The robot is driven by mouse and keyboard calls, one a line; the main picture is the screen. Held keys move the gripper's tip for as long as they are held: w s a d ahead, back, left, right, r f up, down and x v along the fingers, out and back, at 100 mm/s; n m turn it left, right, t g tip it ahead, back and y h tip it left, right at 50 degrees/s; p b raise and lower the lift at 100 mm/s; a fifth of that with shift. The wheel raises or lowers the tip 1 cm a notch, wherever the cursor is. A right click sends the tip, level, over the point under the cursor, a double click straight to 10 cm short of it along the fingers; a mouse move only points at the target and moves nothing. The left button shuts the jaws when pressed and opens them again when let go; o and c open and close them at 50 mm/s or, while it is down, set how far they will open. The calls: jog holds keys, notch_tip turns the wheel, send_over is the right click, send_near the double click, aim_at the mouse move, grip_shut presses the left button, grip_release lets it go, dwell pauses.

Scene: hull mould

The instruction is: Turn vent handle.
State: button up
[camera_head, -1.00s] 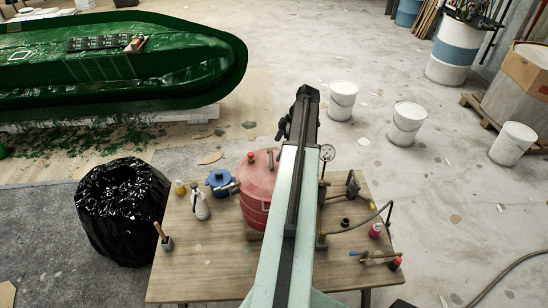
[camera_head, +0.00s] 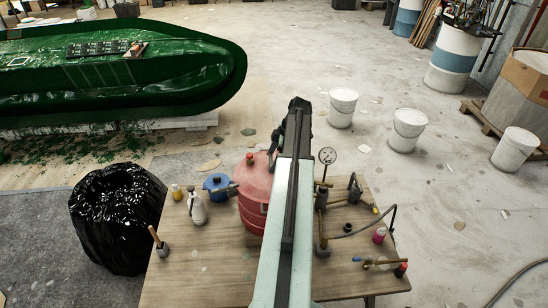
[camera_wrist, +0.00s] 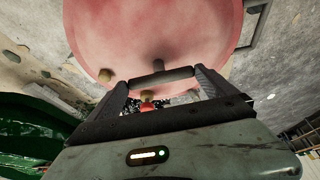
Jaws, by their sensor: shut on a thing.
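The red pot (camera_head: 255,196) stands on the wooden workbench, left of my arm. Its curved red surface (camera_wrist: 165,30) fills the top of the wrist view. My gripper (camera_wrist: 163,86) is shut on a dark bar-shaped handle, the vent handle (camera_wrist: 160,76), which spans between the two fingers close to the red surface. A small red knob (camera_wrist: 147,95) shows just below the bar in the wrist view. In the head view my arm hides the gripper's hold and part of the pot. A red knob (camera_head: 250,159) on the pot shows there.
The workbench (camera_head: 210,260) also holds a blue pot (camera_head: 217,185), a white bottle (camera_head: 197,208), a pressure gauge (camera_head: 327,156) and a hose (camera_head: 372,226). A black bag (camera_head: 118,218) stands left of it. White buckets (camera_head: 342,107) stand behind on open floor. A green hull mould (camera_head: 120,75) lies back left.

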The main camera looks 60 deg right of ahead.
jog(key=shift+a+m, duration=0.1)
jog(key=shift+m, duration=0.5)
jog(key=m, duration=0.1)
jog(key=m+h, duration=0.1)
jog(key=shift+a+m+t, duration=0.2)
jog(key=shift+m+t, duration=0.2)
jog(key=m+h, duration=0.1)
jog(key=m, duration=0.1)
jog(key=m+h, duration=0.1)
jog(key=m, duration=0.1)
jog(key=shift+a+m, duration=0.2)
jog(key=shift+m, duration=0.1)
jog(key=m+h, duration=0.1)
jog(key=m, duration=0.3)
jog(key=shift+w+a+h, duration=0.1)
jog(key=shift+a+h, duration=0.05)
jog(key=shift+h, duration=0.25)
jog(key=shift+w+a+m+g+h, duration=0.1)
jog(key=shift+m+g+h, duration=0.25)
jog(key=shift+m, duration=0.9)
jog(key=shift+w+m+g+h, duration=0.1)
jog(key=shift+m+g+h, duration=0.25)
jog(key=shift+m, duration=0.9)
jog(key=o, duration=1)
